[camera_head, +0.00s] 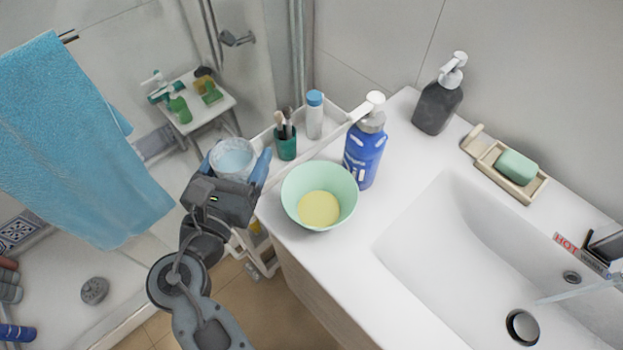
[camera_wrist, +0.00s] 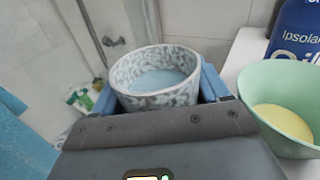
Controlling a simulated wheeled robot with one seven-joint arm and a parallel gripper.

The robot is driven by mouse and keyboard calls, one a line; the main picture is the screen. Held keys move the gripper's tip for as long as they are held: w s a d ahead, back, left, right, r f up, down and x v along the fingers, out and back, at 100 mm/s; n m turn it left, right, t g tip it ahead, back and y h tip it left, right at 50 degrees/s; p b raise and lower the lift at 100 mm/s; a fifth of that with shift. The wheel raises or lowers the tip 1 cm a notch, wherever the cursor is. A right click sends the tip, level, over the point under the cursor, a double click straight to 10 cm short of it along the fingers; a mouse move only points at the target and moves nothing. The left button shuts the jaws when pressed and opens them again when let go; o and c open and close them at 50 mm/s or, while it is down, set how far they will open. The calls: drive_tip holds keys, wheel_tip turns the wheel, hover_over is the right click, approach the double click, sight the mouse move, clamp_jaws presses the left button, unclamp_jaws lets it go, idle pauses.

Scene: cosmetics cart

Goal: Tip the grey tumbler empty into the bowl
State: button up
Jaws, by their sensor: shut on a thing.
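The grey tumbler (camera_head: 233,158) is patterned grey and white and holds pale blue liquid. It is roughly upright between the blue fingers of my gripper (camera_head: 238,165), which is shut on it. In the wrist view the tumbler (camera_wrist: 155,78) shows its open rim and the liquid inside, with my gripper (camera_wrist: 158,92) on both sides of it. The pale green bowl (camera_head: 343,208) stands on the white counter, to the right of my gripper and apart from it. It holds a yellow content. The bowl (camera_wrist: 270,85) also shows at the right of the wrist view.
A blue pump bottle (camera_head: 363,155) stands just behind the bowl. A green cup with brushes (camera_head: 286,148) and a white bottle with blue cap (camera_head: 314,116) stand behind my gripper. The sink (camera_head: 440,235) lies to the right. A blue towel (camera_head: 75,140) hangs at left.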

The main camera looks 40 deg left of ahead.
sight(251, 158)
drive_tip(key=shift+s+d+f+m+h, duration=0.1)
drive_tip(key=shift+s+d+m+h, duration=0.2)
drive_tip(key=shift+s+d, duration=0.35)
drive_tip(key=shift+w, duration=0.1)
drive_tip(key=shift+w+d+r+m, duration=0.25)
drive_tip(key=shift+d+r+m, duration=0.1)
drive_tip(key=shift+r+m, duration=0.25)
drive_tip(key=shift+w+d+r+m, duration=0.2)
drive_tip(key=shift+d+r+m, duration=0.2)
drive_tip(key=shift+r+m, duration=0.2)
drive_tip(key=shift+w+d+r+m, duration=0.25)
drive_tip(key=shift+d+r+m, duration=0.1)
drive_tip(key=shift+r+m, duration=0.25)
drive_tip(key=shift+w+d+r+m+g, duration=0.15)
drive_tip(key=shift+w+d+m, duration=0.2)
drive_tip(key=shift+m, duration=0.25)
drive_tip(key=shift+w+d+f+m+g, duration=0.1)
drive_tip(key=shift+w+d+m+g, duration=0.1)
drive_tip(key=shift+d+m, duration=0.35)
drive_tip(key=shift+w+d+r+m, duration=0.2)
drive_tip(key=shift+m, duration=0.25)
drive_tip(key=shift+w+d+r+m, duration=0.1)
drive_tip(key=shift+d+r+m, duration=0.1)
drive_tip(key=shift+m, duration=0.3)
drive_tip(key=shift+r+m+g, duration=0.2)
drive_tip(key=shift+m+g, duration=0.05)
drive_tip(key=shift+m, duration=0.25)
